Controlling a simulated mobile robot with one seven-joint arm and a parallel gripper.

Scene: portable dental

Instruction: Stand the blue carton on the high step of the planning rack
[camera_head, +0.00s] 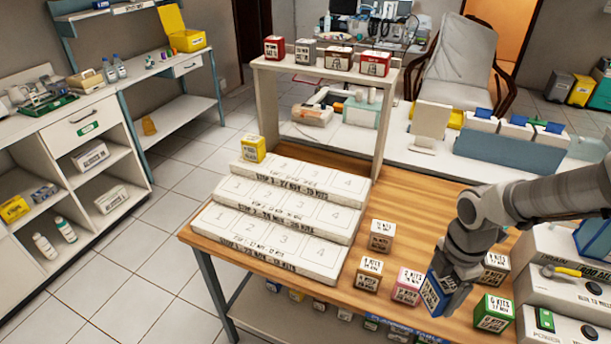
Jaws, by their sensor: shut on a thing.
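The blue carton (431,296) is at the front right of the wooden table. My gripper (452,288) is over it from above and shut on it, hiding its right side and much of its top. I cannot tell whether its base touches the table. The planning rack (283,222) is a white three-step block on the left of the table, its steps marked with numbered places. Its high step (300,173) is at the back, with a yellow carton (252,149) standing at the left end. The two lower steps are bare.
Close to the blue carton stand a pink carton (407,286), brown carton (368,273), grey carton (382,236) and green carton (493,313). Another carton (494,268) is behind my gripper. A raised shelf (325,70) with several cartons stands behind the rack. White units (570,285) fill the right.

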